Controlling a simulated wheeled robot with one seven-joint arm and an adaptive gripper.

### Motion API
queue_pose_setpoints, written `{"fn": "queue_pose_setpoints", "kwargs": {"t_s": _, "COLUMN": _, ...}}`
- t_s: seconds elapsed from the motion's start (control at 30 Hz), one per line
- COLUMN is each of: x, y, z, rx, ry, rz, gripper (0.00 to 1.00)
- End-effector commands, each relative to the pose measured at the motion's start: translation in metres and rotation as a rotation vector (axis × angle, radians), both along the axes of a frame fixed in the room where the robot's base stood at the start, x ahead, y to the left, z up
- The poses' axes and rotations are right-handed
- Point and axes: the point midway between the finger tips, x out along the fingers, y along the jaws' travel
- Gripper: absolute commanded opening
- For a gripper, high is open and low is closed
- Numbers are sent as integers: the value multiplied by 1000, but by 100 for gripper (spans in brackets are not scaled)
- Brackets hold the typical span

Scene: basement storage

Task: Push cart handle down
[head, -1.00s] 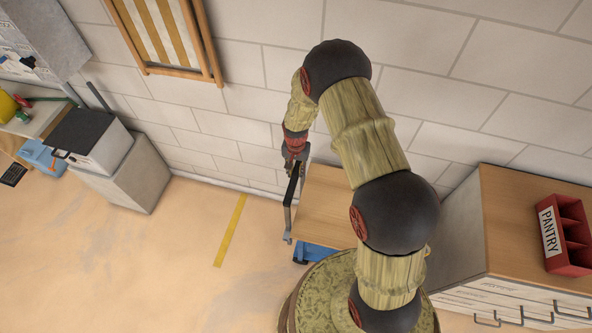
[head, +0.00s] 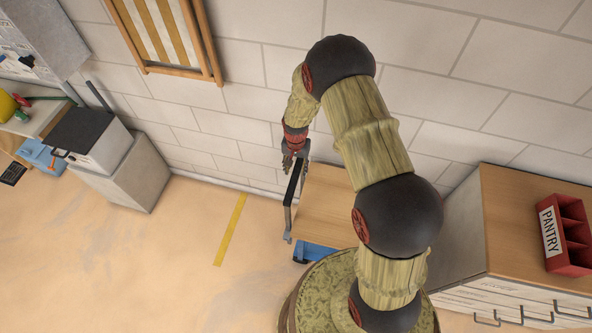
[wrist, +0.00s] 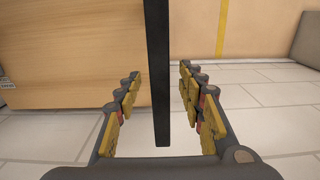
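The cart has a wooden deck (head: 325,205) and a blue base (head: 310,252), and stands beside my base against the wall. Its black handle (head: 292,184) stands up at the deck's left side. My gripper (head: 288,163) is at the handle's upper end. In the wrist view the handle (wrist: 157,45) runs as a dark bar down between the two yellow-padded fingers of my gripper (wrist: 160,80). The fingers are apart, with clear gaps on both sides of the bar. I cannot tell how deep between the fingers the bar lies.
A wooden-topped cabinet (head: 510,215) with a red pantry box (head: 563,240) stands at the right. A grey cabinet (head: 128,180) stands at the left by the wall. The floor with a yellow stripe (head: 230,230) is clear to the cart's left.

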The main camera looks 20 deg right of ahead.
Motion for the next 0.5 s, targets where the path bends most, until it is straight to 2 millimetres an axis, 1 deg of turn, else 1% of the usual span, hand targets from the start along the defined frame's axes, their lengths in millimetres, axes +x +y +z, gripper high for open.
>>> {"fn": "queue_pose_setpoints", "kwargs": {"t_s": 0.03, "x": 1, "y": 0, "z": 11, "rx": 1, "ry": -3, "rz": 0, "gripper": 39}}
{"fn": "queue_pose_setpoints", "kwargs": {"t_s": 0.1, "x": 2, "y": 0, "z": 26, "rx": 0, "ry": -5, "rz": 0, "gripper": 39}}
{"fn": "queue_pose_setpoints", "kwargs": {"t_s": 0.3, "x": 1, "y": 0, "z": 66, "rx": 0, "ry": -4, "rz": 0, "gripper": 39}}
{"fn": "queue_pose_setpoints", "kwargs": {"t_s": 0.4, "x": 1, "y": 0, "z": 82, "rx": 0, "ry": -2, "rz": 0, "gripper": 39}}
{"fn": "queue_pose_setpoints", "kwargs": {"t_s": 0.5, "x": 1, "y": 0, "z": 92, "rx": 0, "ry": 0, "rz": 0, "gripper": 39}}
